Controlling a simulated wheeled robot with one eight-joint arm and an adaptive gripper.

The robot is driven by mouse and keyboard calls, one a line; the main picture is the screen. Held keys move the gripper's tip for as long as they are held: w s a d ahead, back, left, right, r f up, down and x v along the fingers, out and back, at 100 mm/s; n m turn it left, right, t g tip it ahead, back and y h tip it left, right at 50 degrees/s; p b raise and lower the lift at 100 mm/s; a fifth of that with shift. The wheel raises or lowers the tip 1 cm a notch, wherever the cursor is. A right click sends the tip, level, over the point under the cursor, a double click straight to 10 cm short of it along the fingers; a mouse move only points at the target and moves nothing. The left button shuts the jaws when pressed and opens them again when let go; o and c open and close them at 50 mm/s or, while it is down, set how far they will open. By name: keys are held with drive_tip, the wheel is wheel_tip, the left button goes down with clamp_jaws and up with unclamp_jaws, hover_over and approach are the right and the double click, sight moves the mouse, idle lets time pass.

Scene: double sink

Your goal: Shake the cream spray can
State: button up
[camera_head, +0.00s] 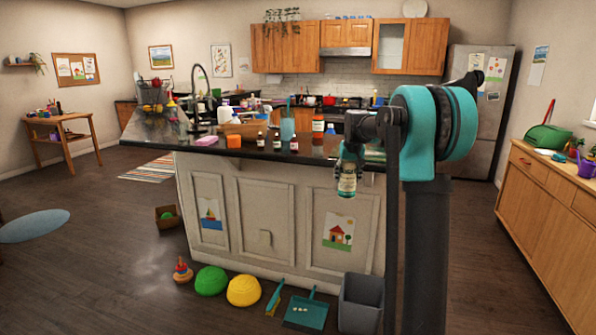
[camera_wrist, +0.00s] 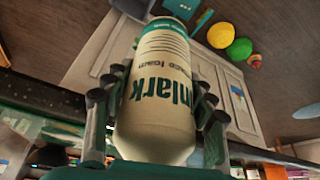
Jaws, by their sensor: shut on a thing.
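The cream spray can (camera_head: 347,182) is a cream and teal cylinder with dark green lettering. In the head view it hangs upright below my gripper (camera_head: 349,160), in front of the island's right end and partly below the counter edge. In the wrist view the can (camera_wrist: 160,85) fills the middle, with the fingers of my gripper (camera_wrist: 158,110) on both sides of it. My gripper is shut on the can and holds it clear of the floor. The can's top end is hidden by the gripper in the head view.
Open floor lies left.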

wheel_tip(320, 180, down, 11)
drive_tip(key=shift+r, duration=6.85)
wheel_tip(320, 180, down, 13)
drive_tip(key=shift+r, duration=6.4)
wheel_tip(320, 180, down, 13)
